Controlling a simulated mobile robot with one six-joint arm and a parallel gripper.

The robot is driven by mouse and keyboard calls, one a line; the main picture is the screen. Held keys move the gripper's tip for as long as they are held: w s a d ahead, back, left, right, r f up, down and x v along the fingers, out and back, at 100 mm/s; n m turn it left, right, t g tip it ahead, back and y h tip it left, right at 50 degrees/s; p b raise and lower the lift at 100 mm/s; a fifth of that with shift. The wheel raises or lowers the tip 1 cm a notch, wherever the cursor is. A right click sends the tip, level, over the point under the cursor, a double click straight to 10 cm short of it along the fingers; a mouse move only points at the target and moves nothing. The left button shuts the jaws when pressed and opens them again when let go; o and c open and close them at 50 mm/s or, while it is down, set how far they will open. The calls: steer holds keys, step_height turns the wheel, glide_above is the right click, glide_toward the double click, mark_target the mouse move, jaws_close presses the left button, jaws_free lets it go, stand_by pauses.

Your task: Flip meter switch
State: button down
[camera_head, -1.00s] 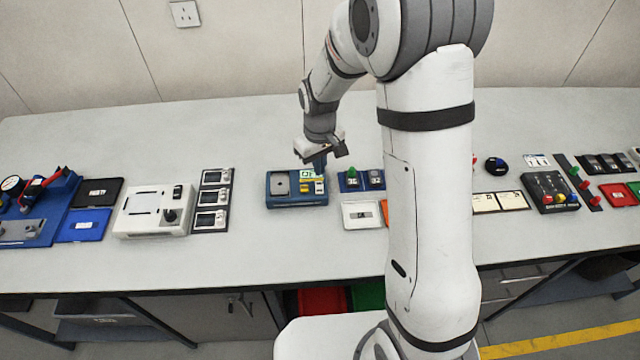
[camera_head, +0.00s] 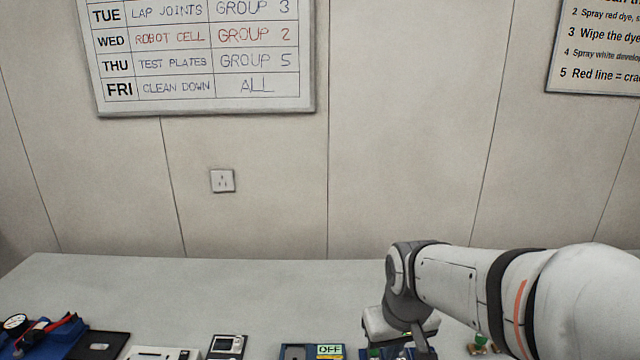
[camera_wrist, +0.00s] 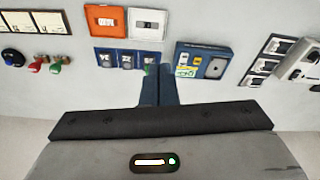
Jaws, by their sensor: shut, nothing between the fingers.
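The blue meter (camera_head: 299,352) is cut off by the bottom edge in the head view; its small green display reads OFF. In the wrist view the meter (camera_wrist: 205,62) lies upside down, with a grey plate, the display and small yellow and white parts. I cannot make out the state of its switch. My gripper (camera_wrist: 158,70) is shut and empty, with its fingers beside the meter, at its left in the wrist view. In the head view my gripper (camera_head: 402,348) is right of the meter, its fingertips cut off or hidden.
A blue switch panel (camera_wrist: 117,59) with a green knob is close to the fingertips. Orange (camera_wrist: 110,21) and white (camera_wrist: 148,25) plates lie beyond it. A column of small grey-screened units (camera_head: 227,347) is left of the meter. The table behind is bare.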

steer(key=s+d+r+m+t, duration=0.1)
steer(key=s+d+m, duration=0.1)
steer(key=s, duration=0.6)
steer(key=shift+s+d+r+b, duration=0.3)
steer(key=shift+s+r+b, duration=0.1)
steer(key=shift+s, duration=0.1)
